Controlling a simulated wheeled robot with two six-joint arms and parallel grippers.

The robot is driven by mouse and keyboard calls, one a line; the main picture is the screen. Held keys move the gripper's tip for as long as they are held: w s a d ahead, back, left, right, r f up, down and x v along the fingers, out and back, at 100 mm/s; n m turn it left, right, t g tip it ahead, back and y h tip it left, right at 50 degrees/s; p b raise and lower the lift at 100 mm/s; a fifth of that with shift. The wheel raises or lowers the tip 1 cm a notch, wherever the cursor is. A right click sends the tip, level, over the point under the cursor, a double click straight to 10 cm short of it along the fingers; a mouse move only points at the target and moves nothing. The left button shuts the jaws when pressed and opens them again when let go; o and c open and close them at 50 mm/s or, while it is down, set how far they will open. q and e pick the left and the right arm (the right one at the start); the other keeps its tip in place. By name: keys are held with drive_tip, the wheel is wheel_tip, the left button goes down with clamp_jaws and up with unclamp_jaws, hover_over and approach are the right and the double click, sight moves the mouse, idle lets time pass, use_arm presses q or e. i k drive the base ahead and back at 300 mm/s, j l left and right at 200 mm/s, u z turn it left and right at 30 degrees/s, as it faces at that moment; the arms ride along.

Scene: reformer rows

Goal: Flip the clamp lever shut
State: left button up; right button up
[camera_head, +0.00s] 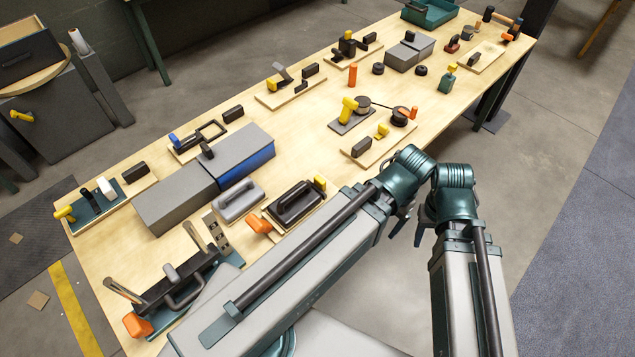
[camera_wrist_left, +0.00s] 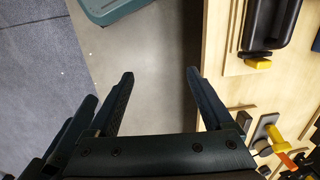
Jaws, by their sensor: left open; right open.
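Several lever fixtures stand on the bench, and I cannot tell for sure which one is the clamp. A yellow upright lever (camera_head: 348,108) rises from a dark plate at mid-bench. A grey tilted lever (camera_head: 282,72) stands on a wooden board farther back. A large fixture with metal arms and an orange grip (camera_head: 137,325) is at the front left. My left gripper (camera_wrist_left: 160,88) is open and empty over the floor beside the bench edge. My right gripper (camera_head: 422,232) hangs by the left one, mostly hidden behind its arm; it is open, apart from the bench things.
Grey and blue boxes (camera_head: 205,175) stand at centre left. A dark case with a yellow latch (camera_head: 295,203) lies near the front edge; the latch shows in the left wrist view (camera_wrist_left: 258,63). A board with a small yellow knob (camera_head: 382,131) is nearby. The floor to the right is clear.

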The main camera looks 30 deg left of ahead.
sight(259, 225)
drive_tip(key=l+u, duration=0.1)
drive_tip(key=u, duration=1.55)
drive_tip(key=k, duration=0.25)
drive_tip(key=i, duration=0.3)
drive_tip(key=k+j+u, duration=0.3)
drive_tip(key=k, duration=0.15)
drive_tip(key=k+j+u, duration=0.35)
drive_tip(key=l, duration=0.5)
